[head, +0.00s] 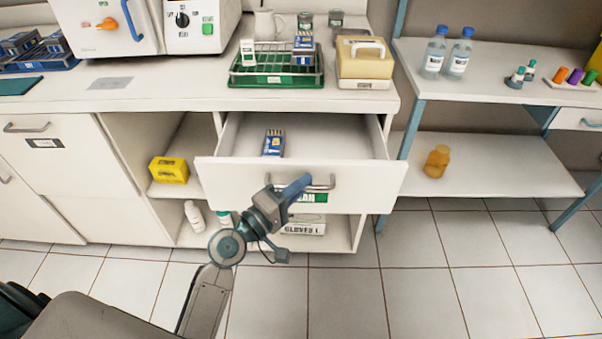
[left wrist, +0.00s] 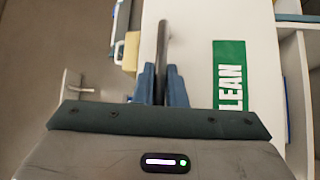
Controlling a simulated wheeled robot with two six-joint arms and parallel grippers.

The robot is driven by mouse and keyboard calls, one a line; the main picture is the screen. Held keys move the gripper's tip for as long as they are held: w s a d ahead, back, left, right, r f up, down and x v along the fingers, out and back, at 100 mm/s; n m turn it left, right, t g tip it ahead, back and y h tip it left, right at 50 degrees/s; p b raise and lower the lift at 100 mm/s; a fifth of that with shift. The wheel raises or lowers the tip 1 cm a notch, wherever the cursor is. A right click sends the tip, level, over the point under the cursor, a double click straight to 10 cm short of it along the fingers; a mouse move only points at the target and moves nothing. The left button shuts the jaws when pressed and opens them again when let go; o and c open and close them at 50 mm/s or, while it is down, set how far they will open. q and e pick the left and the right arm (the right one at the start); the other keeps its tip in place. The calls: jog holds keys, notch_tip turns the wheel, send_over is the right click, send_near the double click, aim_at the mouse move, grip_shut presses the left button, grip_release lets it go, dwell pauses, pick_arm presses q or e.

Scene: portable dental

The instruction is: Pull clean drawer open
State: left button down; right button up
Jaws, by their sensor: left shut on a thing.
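The clean drawer (head: 230,172) stands pulled out from the white counter, and its inside shows. A blue and white packet (head: 273,143) lies in it. A metal bar handle (head: 322,183) is on its front, above a green label. My left gripper (head: 303,184) is at the handle and shut on it. In the left wrist view the blue fingers (left wrist: 159,84) are on both sides of the handle bar (left wrist: 162,50), and the green label (left wrist: 229,75) reads "LEAN". My right gripper is not in view.
On the counter stand a green rack (head: 262,79), a cream box (head: 364,62) and a white machine (head: 105,27). A yellow box (head: 169,170) sits on an open shelf to the left. A side shelf (head: 490,165) holds an amber bottle (head: 437,161). The tiled floor in front is clear.

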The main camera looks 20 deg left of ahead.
pick_arm(q)
jog(key=s+d+b, duration=0.1)
jog(key=s+d, duration=0.1)
jog(key=s, duration=0.5)
jog(key=shift+s, duration=0.25)
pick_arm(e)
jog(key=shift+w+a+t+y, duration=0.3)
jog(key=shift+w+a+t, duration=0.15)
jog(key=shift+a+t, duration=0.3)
pick_arm(q)
jog(key=shift+d, duration=0.1)
jog(key=c, duration=1.8)
grip_release()
jog(key=shift+o, duration=0.2)
